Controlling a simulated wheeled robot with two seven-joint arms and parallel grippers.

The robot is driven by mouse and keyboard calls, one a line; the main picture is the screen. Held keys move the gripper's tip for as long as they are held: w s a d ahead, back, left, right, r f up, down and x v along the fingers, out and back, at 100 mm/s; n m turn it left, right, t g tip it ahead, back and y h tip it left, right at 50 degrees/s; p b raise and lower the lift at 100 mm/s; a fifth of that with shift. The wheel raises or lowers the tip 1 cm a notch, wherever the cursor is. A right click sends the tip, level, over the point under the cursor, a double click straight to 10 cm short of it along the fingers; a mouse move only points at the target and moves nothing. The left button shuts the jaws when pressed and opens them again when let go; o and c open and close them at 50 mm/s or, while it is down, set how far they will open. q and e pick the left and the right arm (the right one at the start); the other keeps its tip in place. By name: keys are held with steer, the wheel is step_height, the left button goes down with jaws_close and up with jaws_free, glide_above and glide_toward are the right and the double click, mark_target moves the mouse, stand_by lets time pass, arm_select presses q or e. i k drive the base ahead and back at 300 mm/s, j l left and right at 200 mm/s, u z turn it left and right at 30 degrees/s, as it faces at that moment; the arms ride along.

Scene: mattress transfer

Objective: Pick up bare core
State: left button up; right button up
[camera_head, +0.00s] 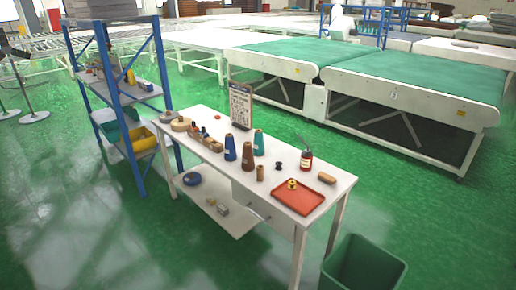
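A white table (215,163) stands in the middle of the view. A small bare brown core (260,173) stands upright on it, which looks like the bare core. It is in front of a row of thread cones: a blue one (230,150), a taller brown one (248,157) and a teal one (258,144). A red-orange tray (299,202) lies to its right, with a small yellowish piece (292,184) at its back edge. Neither of my grippers is in view.
A red bottle (305,161), a tan block (326,178) and a small black item (278,166) stand on the right half. A sign (241,106) stands behind. A blue shelf rack (137,110) is left; a green bin (364,266) is front right.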

mark_target(260, 169)
steer(key=u, duration=0.9)
steer(key=i+u, duration=0.3)
steer(key=i, duration=2.1)
steer(key=i+z, duration=0.1)
steer(key=i, duration=1)
steer(key=i+j+z, duration=0.1)
steer(key=i, duration=0.95)
steer(key=i+j+z, duration=0.15)
steer(key=z, duration=1.55)
